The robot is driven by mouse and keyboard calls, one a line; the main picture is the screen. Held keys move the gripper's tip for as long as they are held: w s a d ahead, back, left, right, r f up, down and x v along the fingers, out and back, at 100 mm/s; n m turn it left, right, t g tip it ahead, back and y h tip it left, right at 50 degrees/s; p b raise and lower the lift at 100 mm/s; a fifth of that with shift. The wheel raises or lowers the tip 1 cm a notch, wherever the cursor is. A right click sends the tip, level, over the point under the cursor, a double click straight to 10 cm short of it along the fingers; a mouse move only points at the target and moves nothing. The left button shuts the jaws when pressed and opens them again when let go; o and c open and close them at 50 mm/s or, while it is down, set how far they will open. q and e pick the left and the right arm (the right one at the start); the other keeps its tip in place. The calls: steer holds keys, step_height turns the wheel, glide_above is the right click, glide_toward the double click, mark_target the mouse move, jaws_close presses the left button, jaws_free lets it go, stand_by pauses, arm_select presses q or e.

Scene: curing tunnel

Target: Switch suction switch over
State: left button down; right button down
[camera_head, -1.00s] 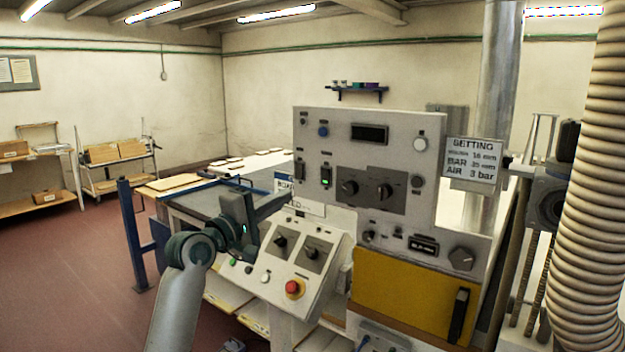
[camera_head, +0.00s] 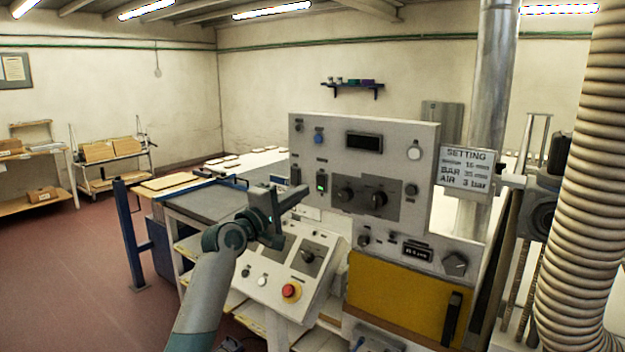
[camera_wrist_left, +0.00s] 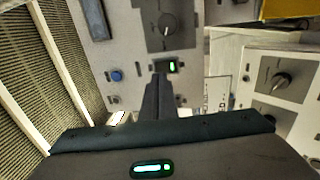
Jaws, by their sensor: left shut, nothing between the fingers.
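The upright grey control panel (camera_head: 390,145) carries two rocker switches at its lower left. One (camera_head: 322,181) glows green; it also shows in the left wrist view (camera_wrist_left: 172,66). The other, a dark switch (camera_head: 295,173), is to its left. Their labels are too small to read, so I cannot tell which is the suction switch. My left gripper (camera_head: 299,192) is shut and empty, its tips just below the dark switch in the head view. In the left wrist view its fingers (camera_wrist_left: 160,82) point at the panel beside the green-lit switch and hide the dark one. Contact cannot be told.
A sloped console (camera_head: 275,280) with knobs and a red stop button (camera_head: 291,291) lies below the gripper. A blue button (camera_head: 318,138) and a knob plate (camera_head: 366,195) are near the switches. A setting sign (camera_head: 467,168) and ribbed hose (camera_head: 580,200) stand to the right.

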mark_target(320, 179)
arm_select(q)
steer(key=p+x, duration=0.1)
steer(key=x, duration=0.2)
steer(key=shift+w+d+r, duration=0.15)
steer(key=shift+w+r, duration=0.05)
steer(key=shift+w, duration=0.05)
steer(key=shift+p+x, duration=0.6)
steer(key=shift+x, duration=0.5)
steer(key=shift+f, duration=0.15)
